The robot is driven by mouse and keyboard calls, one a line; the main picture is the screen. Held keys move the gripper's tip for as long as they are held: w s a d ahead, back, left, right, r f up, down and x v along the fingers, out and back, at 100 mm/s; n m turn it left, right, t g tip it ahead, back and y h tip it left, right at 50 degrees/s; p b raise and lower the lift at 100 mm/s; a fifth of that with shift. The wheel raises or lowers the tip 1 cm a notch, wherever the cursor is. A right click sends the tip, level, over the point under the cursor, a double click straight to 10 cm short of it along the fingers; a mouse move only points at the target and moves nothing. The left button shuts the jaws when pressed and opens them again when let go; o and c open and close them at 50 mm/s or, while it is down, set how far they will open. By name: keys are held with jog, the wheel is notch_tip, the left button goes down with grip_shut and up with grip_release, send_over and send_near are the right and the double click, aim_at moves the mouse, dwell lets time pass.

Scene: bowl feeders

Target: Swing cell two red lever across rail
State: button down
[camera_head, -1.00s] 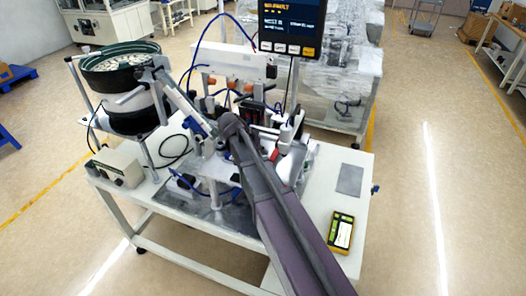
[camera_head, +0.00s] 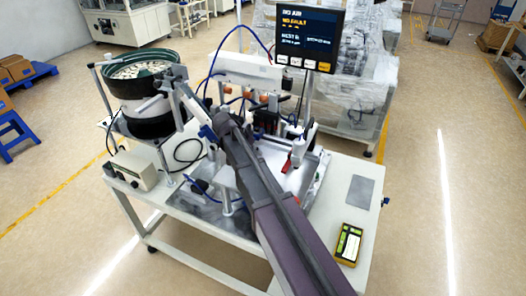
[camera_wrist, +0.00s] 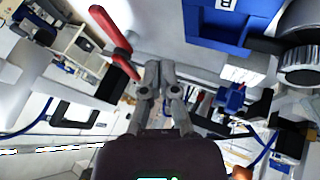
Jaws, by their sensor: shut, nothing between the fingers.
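The red lever (camera_wrist: 112,28) shows at the upper left of the wrist view, a long red grip with a shorter red arm joined near its lower end. In the head view a small red part (camera_head: 287,167), likely the same lever, stands on the bench fixture just right of my arm. My gripper (camera_wrist: 160,70) is shut and empty, with its fingertips right of the lever's lower end and apparently apart from it. In the head view my arm hides the gripper. I cannot make out the rail clearly.
A blue block (camera_wrist: 222,28) marked B and a dark round knob (camera_wrist: 300,65) are at the wrist view's upper right. The bowl feeder (camera_head: 140,95) stands left on the bench, the screen (camera_head: 308,38) behind. A yellow device (camera_head: 347,243) lies on the bench's right front.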

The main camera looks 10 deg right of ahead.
jog(key=shift+p+v, duration=1.6)
jog(key=shift+v, duration=0.8)
